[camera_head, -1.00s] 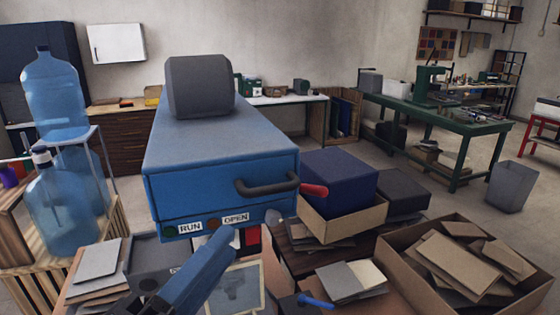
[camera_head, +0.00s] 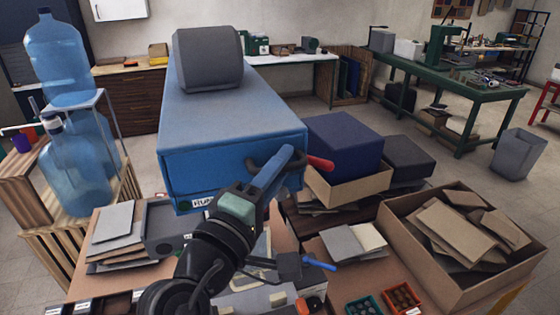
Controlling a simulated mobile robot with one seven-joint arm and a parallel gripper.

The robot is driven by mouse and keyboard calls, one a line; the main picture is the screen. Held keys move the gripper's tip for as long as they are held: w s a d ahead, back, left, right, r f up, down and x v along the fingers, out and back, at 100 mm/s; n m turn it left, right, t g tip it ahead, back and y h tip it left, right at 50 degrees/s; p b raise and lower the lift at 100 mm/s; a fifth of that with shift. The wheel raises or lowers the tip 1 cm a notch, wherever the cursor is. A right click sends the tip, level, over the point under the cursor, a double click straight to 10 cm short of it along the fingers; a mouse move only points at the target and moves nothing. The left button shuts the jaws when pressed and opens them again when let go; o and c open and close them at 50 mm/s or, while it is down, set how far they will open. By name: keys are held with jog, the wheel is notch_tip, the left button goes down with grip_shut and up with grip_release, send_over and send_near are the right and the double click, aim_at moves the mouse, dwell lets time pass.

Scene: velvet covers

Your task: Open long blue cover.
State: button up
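The long blue cover (camera_head: 230,105) is a long box-like lid, and it looks closed. Its dark curved handle (camera_head: 254,164) is on the front face, near the right end, and is partly hidden by my arm. My gripper (camera_head: 286,155) is at the handle, overlapping it in the picture. I cannot tell whether it touches the handle, and its finger opening is not clear. A red lever (camera_head: 320,162) sticks out just right of the handle. The RUN label (camera_head: 202,203) is partly covered by my arm, and the OPEN label is hidden.
A grey rounded block (camera_head: 208,60) sits on top of the cover. A dark blue box (camera_head: 343,145) stands close to its right. An open carton (camera_head: 440,235) of cardboard pieces is at front right. Water bottles (camera_head: 85,170) stand at left.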

grip_shut()
jog(key=shift+f, duration=0.1)
dwell(1.3)
